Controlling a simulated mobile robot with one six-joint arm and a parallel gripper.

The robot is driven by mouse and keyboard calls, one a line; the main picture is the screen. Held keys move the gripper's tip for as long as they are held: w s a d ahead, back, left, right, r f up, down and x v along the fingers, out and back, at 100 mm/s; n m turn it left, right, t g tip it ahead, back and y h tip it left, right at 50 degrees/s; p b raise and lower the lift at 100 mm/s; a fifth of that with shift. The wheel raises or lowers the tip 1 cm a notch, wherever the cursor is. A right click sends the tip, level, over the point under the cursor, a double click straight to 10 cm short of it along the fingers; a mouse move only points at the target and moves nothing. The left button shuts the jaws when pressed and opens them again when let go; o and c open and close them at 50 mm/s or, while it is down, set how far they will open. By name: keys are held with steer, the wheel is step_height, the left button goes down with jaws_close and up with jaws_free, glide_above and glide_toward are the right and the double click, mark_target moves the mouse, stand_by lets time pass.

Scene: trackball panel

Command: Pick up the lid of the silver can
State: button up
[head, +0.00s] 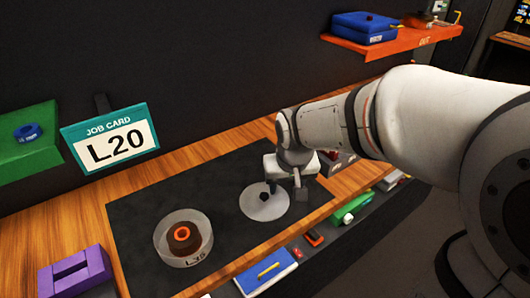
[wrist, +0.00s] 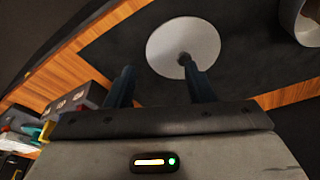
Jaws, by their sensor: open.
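The lid (head: 255,208) is a flat light-grey disc with a dark knob (head: 264,198), lying on the dark mat. It also shows in the wrist view (wrist: 165,42), with the knob close to the tip of the right finger. My gripper (head: 285,189) is open and empty, just above the lid's right part. In the wrist view my gripper (wrist: 157,70) has its two dark fingers apart, and the knob is not centred between them. I cannot tell whether a finger touches it.
The dark mat (head: 150,205) lies on a wooden bench, clear between can and lid. A purple block (head: 75,272) stands at the left. Dark boxes (head: 335,163) stand behind my gripper. Blue (head: 266,273) and green (head: 352,208) items line the front edge. A job card (head: 110,138) reads L20.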

glide_toward(264, 195)
steer(key=f, duration=0.3)
steer(key=shift+d+f+n, duration=0.25)
steer(key=shift+f+n, duration=0.05)
steer(key=shift+f, duration=0.1)
steer(key=shift+w+a+p+x, duration=0.1)
steer(key=shift+w+p+x, duration=0.15)
steer(key=shift+x, duration=0.95)
steer(key=shift+w+a+p+x, duration=0.15)
steer(key=shift+w+x, duration=0.05)
steer(key=shift+x, duration=1.05)
steer(key=shift+r, duration=0.15)
steer(key=shift+c, duration=0.4)
steer(key=c, duration=1)
